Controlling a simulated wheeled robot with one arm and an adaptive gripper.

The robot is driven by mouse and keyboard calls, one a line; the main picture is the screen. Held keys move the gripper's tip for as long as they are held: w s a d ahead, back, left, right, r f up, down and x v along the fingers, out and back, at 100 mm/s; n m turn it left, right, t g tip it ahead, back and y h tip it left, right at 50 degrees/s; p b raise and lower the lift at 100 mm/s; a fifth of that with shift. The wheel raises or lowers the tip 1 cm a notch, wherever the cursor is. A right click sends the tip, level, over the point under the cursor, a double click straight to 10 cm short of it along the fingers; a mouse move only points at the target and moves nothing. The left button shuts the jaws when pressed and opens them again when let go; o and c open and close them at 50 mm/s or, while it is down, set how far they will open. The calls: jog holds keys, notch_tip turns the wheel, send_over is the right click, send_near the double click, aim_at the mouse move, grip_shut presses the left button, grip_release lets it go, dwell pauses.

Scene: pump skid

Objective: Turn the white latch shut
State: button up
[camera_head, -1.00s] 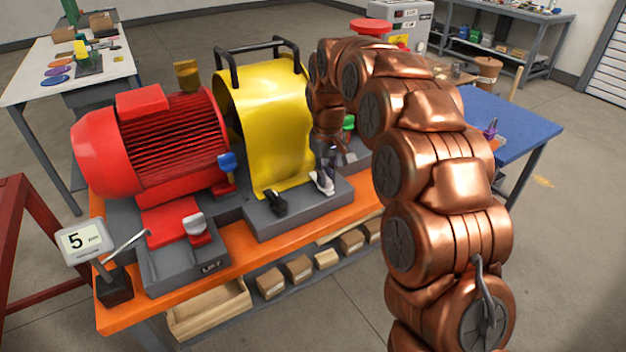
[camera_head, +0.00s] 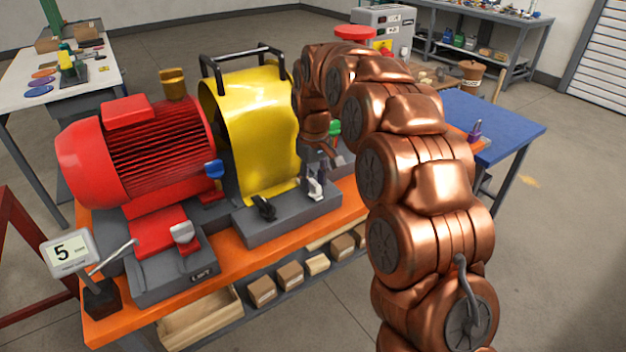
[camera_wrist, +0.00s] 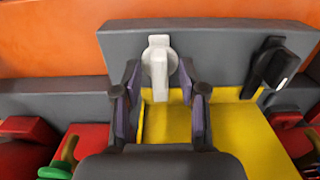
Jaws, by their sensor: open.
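The white latch (camera_head: 315,188) stands on the grey base block (camera_head: 290,222) at the front of the yellow guard (camera_head: 262,125). In the wrist view the white latch (camera_wrist: 158,66) points with its narrow handle down the picture from a round hub. My gripper (camera_wrist: 159,82) is open, with one purple-lined finger on each side of the latch handle. I cannot tell if either finger touches it. In the head view my gripper (camera_head: 323,172) is small and partly hidden by my copper arm, close to the latch.
A black latch (camera_head: 263,208) sits left of the white one on the same block; in the wrist view it (camera_wrist: 270,66) is at the right. The red motor (camera_head: 145,150), a blue handle (camera_head: 213,169) and a green knob (camera_head: 334,129) are nearby. The orange bench edge (camera_head: 232,262) is in front.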

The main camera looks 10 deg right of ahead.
aim_at(314, 183)
notch_tip(314, 183, up, 12)
dwell(0.9)
jog(key=s+d+r+m+p, duration=0.1)
jog(key=s+d, duration=0.1)
jog(key=s, duration=0.7)
jog(key=s+d+m+p, duration=0.1)
jog(key=s+d, duration=0.1)
jog(key=s, duration=0.7)
jog(key=s+d+f+m+g+p, duration=0.1)
jog(key=s+f, duration=0.3)
jog(key=s, duration=0.8)
jog(key=s+d+f+m, duration=0.1)
jog(key=s+f, duration=0.3)
jog(key=s, duration=0.9)
jog(key=shift+d+m+g+p, duration=0.4)
jog(key=shift+m, duration=0.1)
